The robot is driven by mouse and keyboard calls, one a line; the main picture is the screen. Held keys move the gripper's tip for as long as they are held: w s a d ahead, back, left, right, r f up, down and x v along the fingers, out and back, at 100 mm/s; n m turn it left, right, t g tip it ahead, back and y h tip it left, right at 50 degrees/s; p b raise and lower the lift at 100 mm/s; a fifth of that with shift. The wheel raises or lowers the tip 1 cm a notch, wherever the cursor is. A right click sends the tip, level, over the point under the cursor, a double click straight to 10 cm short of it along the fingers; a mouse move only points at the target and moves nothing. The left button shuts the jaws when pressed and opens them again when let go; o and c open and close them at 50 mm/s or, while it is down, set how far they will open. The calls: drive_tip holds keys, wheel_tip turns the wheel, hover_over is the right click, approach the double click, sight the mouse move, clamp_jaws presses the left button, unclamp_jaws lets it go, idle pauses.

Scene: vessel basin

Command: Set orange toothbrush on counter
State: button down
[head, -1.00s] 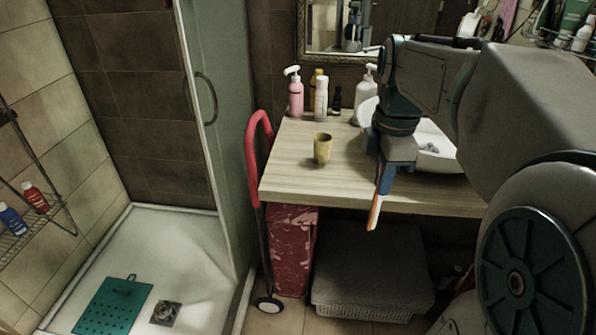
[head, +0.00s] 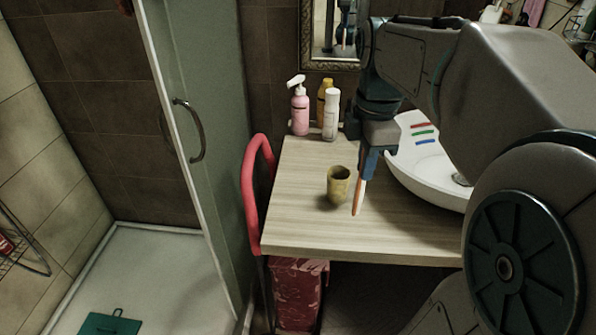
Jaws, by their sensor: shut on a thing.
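The orange toothbrush (head: 358,197) hangs upright from my gripper (head: 367,168), its lower end pointing down over the wooden counter (head: 300,227). My gripper is shut on the toothbrush's upper part, which the fingers hide. Whether its lower tip touches the counter I cannot tell. A yellow cup (head: 338,186) stands on the counter just left of the toothbrush.
A white basin (head: 425,177) is right of my gripper, with colored strips on its rim. A pink pump bottle (head: 299,108), a white bottle (head: 331,115) and a yellow bottle (head: 323,92) stand at the back. The counter's front left is clear.

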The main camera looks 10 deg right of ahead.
drive_tip(key=w+a+f, duration=0.6)
drive_tip(key=a+f, duration=0.1)
drive_tip(key=f, duration=0.2)
drive_tip(key=shift+f, duration=0.35)
drive_tip(key=shift+a, duration=0.1)
drive_tip(key=shift+f, duration=0.25)
drive_tip(key=c, duration=1.5)
unclamp_jaws()
drive_tip(key=shift+r, duration=0.1)
drive_tip(key=shift+r, duration=0.1)
